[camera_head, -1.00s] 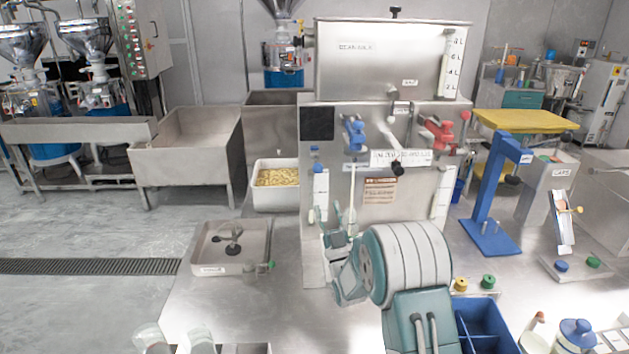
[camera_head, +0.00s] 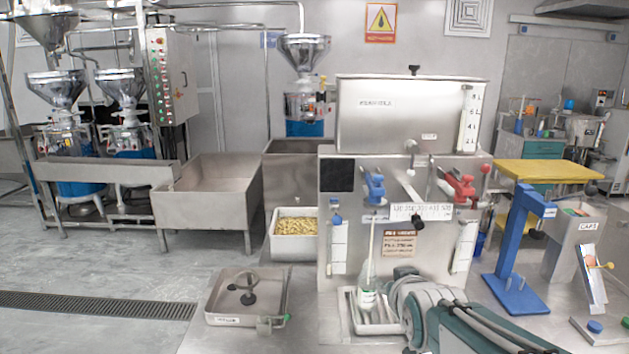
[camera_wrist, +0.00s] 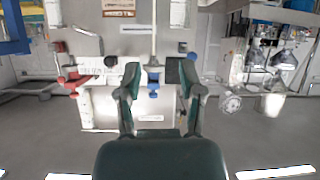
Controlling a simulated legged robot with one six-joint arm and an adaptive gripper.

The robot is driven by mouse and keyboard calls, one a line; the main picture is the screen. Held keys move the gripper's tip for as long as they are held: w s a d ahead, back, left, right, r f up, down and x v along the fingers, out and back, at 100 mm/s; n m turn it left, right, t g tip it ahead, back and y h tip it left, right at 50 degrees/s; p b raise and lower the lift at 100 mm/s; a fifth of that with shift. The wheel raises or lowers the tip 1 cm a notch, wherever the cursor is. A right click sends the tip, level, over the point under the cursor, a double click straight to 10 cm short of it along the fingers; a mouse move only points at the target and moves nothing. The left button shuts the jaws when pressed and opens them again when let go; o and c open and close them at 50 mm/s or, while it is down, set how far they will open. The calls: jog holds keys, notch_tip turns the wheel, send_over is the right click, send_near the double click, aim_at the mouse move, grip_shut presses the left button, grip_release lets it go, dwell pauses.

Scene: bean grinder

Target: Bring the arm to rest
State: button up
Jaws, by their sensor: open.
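My arm, with grey and teal links, reaches in from the bottom right of the head view, in front of the steel machine (camera_head: 345,265). My gripper's fingers are hard to make out there. In the wrist view my gripper (camera_wrist: 160,88) shows two dark green fingers spread apart, with nothing between them. The wrist picture looks upside down. The machine panel (camera_wrist: 118,45) lies beyond the fingers, with a blue knob (camera_wrist: 154,88) seen in the gap. I cannot tell the exact distance to it.
A steel tray (camera_head: 215,310) lies further left. A blue stand (camera_head: 515,290) is at the right. Red (camera_head: 460,187) and blue (camera_head: 374,185) valves stick out of the machine.

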jog(key=s+f+g, duration=0.2)
jog(key=s+g, duration=0.1)
jog(key=s, duration=0.8)
jog(key=s+d+f+m+g, duration=0.1)
jog(key=s+f+g, duration=0.2)
jog(key=s, duration=0.9)
jog(key=shift+g, duration=0.5)
jog(key=shift+w+f, duration=0.1)
dwell(0.4)
